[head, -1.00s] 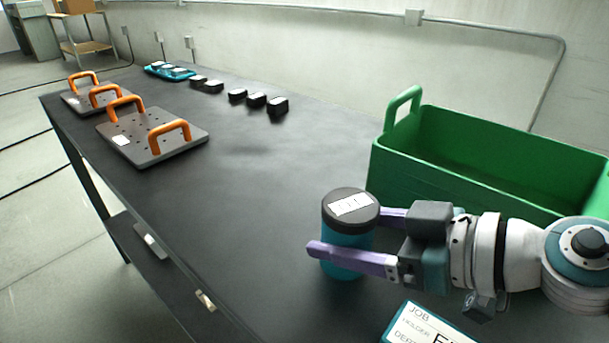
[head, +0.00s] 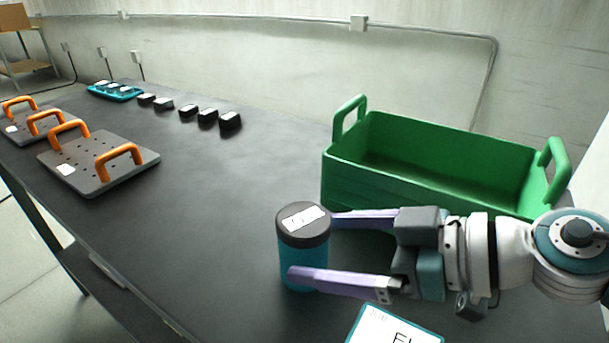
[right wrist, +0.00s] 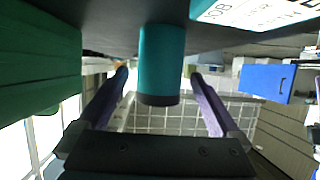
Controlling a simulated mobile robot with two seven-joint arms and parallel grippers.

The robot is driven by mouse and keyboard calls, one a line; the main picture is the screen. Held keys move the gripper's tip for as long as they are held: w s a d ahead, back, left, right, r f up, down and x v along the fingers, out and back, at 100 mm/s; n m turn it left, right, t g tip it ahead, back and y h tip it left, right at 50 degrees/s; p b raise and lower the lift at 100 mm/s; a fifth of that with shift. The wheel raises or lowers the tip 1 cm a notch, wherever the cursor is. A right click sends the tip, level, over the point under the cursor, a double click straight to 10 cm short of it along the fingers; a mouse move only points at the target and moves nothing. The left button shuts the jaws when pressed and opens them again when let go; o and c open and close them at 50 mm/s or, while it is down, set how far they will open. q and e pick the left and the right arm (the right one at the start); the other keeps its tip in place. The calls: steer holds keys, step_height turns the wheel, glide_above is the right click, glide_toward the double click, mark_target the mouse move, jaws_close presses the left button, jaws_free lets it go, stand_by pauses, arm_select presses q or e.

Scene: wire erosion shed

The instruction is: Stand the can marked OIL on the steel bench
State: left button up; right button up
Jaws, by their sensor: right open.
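The can (head: 303,250) is teal with a black lid. A white label on the lid carries dark lettering that looks like OIL, though it is small. The can stands upright on the dark bench (head: 215,200), in front of the green crate. My right gripper (head: 312,247) comes from the right and is open, with its purple fingertips spread on either side of the can. In the right wrist view the can (right wrist: 161,60) appears upside down between the fingers, with a gap on each side. My left gripper is in neither current view.
The green crate (head: 345,180) stands behind my right gripper. A white and teal job card holder (head: 395,328) lies in front. Plates with orange handles (head: 100,175), several black blocks (head: 230,122) and a teal tray (head: 115,93) are at the left. The bench's middle is clear.

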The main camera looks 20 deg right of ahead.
steer(key=v, duration=0.8)
steer(key=shift+d+r+p, duration=0.1)
steer(key=shift+r+p, duration=0.05)
steer(key=shift+p, duration=0.2)
